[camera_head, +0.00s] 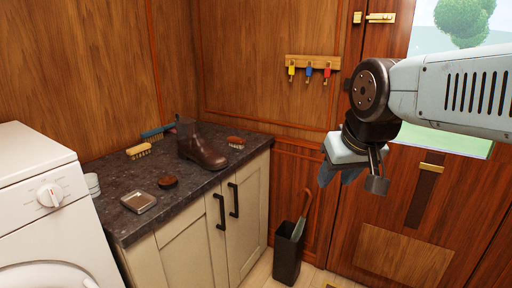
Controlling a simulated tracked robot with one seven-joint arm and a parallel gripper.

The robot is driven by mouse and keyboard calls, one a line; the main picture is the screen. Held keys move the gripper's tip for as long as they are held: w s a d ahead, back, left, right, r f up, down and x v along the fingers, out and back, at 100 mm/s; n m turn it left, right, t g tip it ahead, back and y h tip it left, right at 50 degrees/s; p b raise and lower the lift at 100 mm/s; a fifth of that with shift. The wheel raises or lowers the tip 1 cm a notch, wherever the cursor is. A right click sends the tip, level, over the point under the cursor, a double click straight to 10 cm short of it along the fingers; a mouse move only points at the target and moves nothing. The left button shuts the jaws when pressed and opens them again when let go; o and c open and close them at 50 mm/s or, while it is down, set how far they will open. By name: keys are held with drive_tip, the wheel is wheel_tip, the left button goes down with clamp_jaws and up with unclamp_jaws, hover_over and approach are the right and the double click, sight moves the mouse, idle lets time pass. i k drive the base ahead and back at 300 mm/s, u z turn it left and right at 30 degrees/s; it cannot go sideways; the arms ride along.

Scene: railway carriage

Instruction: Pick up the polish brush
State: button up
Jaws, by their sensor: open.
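Several small brush-like things lie on the dark countertop, and I cannot tell for sure which is the polish brush. A light wooden brush with pale bristles (138,151) lies at the back left. A reddish-brown brush with pale bristles (236,142) lies at the back right, beyond the boot. A small dark brown rounded piece (167,182) lies near the front edge; it may be a small brush. My gripper (352,182) is open and empty, pointing down in the air to the right of the counter, in front of the wooden door, apart from all of these.
A flat metal tin (138,202) lies at the front left. A white washing machine (45,210) adjoins the counter (115,180). A dark umbrella bin (288,254) stands on the floor below key hooks (311,63).

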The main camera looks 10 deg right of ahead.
sight(238, 142)
drive_tip(key=z, duration=0.25)
drive_tip(key=i, duration=1.7)
drive_tip(key=u, duration=0.7)
drive_tip(key=k, duration=0.75)
drive_tip(key=u, duration=0.15)
drive_tip(key=i, duration=0.85)
drive_tip(key=z, duration=0.1)
